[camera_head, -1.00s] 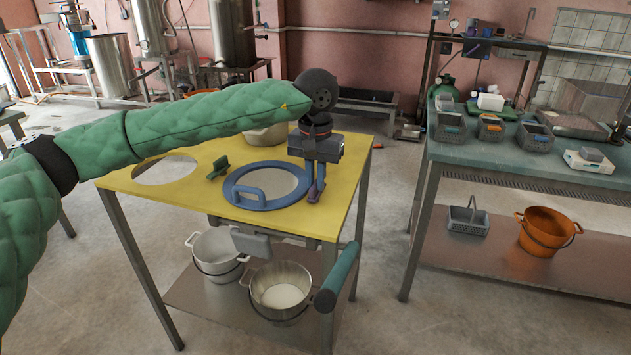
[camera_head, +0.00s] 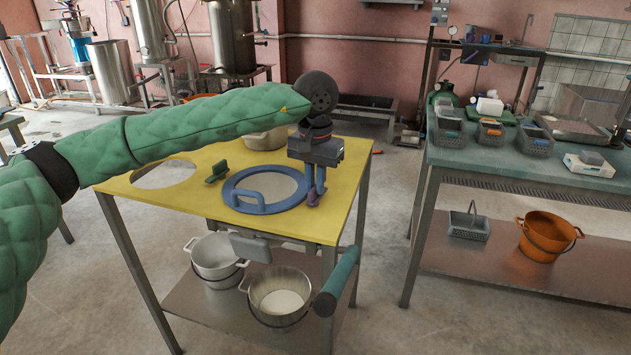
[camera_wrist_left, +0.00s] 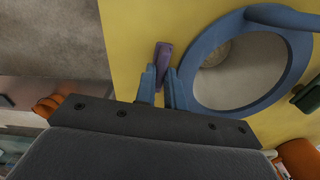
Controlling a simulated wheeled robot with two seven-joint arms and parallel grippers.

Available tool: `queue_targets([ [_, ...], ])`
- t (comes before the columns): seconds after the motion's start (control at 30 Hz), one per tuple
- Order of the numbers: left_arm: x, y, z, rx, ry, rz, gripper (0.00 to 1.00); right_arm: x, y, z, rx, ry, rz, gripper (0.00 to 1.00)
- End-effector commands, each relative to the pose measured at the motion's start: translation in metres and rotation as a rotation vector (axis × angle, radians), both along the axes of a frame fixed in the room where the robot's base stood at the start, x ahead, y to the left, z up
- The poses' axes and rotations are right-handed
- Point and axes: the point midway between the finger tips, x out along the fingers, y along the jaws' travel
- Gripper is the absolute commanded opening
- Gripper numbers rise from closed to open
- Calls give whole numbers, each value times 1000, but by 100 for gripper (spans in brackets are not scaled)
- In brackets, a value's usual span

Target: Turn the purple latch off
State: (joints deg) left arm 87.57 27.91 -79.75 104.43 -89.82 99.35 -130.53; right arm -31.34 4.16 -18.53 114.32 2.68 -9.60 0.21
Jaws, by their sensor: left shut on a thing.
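The purple latch (camera_wrist_left: 163,57) lies on the yellow tabletop beside the blue ring in the left wrist view. In the head view a small purple part of the latch (camera_head: 312,199) shows at my fingertips. My left gripper (camera_head: 317,192) points down at the right side of the blue ring lid (camera_head: 240,205). In the left wrist view its two blue fingers (camera_wrist_left: 162,90) are on either side of the near end of the latch, shut on it. The fingers hide part of that end. My right gripper is not in view.
A green latch (camera_head: 217,172) stands left of the ring on the yellow table (camera_head: 345,185). A round opening (camera_head: 165,174) is at the table's left. A pot (camera_head: 265,139) stands behind the ring. A teal-grey bench (camera_head: 480,160) with baskets is at the right.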

Motion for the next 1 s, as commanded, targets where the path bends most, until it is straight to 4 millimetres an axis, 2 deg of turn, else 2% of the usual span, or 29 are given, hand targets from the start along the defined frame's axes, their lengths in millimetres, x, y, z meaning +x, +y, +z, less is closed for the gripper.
queue_targets([
  [0.03, 0, 0, 0, 0, 1, -1, 0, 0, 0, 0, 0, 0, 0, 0],
  [0.07, 0, 0, 0, 0, 1, -1, 17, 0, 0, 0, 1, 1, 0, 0],
  [0.13, 0, 0, 0, 0, 1, 0, 31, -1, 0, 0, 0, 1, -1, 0],
  [0.17, 0, 0, 0, 0, 1, 0, 33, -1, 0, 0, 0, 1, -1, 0],
  [0.57, 0, 0, 5, 0, 0, 0, 33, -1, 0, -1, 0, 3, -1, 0],
  [0.77, 0, 0, 26, -1, -2, 0, 33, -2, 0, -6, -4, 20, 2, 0],
  [1.0, 1, 0, 63, 0, -1, 1, 33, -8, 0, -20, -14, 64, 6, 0],
])
